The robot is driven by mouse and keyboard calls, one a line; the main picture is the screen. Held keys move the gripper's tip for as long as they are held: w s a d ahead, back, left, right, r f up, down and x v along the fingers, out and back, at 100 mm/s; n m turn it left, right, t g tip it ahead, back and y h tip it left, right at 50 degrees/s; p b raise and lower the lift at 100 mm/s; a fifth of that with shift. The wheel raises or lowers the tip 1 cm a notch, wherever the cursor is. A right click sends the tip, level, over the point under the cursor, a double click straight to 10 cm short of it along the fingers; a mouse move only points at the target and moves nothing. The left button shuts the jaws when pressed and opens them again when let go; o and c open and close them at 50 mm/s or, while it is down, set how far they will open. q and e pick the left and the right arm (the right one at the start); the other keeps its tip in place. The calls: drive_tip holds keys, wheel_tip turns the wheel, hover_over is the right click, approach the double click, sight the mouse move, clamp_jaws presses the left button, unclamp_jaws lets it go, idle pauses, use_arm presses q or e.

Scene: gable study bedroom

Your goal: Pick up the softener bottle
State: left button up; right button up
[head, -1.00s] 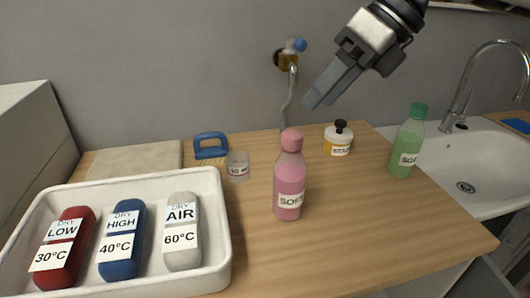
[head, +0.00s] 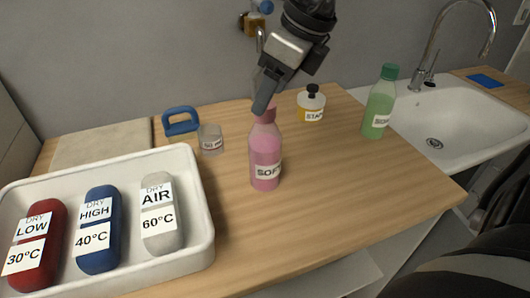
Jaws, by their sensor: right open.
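The softener bottle (head: 265,160) is pink with a pink cap and a label whose visible letters read "SOFT". It stands upright on the wooden counter in the middle of the head view. My right gripper (head: 263,104) comes down from above, with its fingers at the bottle's cap and hiding part of it. The gripper is open; I cannot tell whether a finger touches the cap. My left gripper is not in view.
A white tray (head: 207,240) with red, blue and grey labelled pieces fills the left. A small clear cup (head: 211,140), a blue-handled brush (head: 181,121), a yellow-white jar (head: 311,105) and a green bottle (head: 379,104) stand around. A sink (head: 460,120) lies right. The counter in front of the bottle is clear.

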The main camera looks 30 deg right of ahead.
hover_over(265, 149)
drive_tip(key=w+d, duration=0.2)
drive_tip(key=w, duration=0.1)
drive_tip(key=f, duration=0.4)
drive_tip(key=shift+s+a+f+p, duration=0.1)
drive_tip(key=shift+s+f+p, duration=0.1)
drive_tip(key=shift+p, duration=0.2)
clamp_jaws()
drive_tip(key=shift+r, duration=0.15)
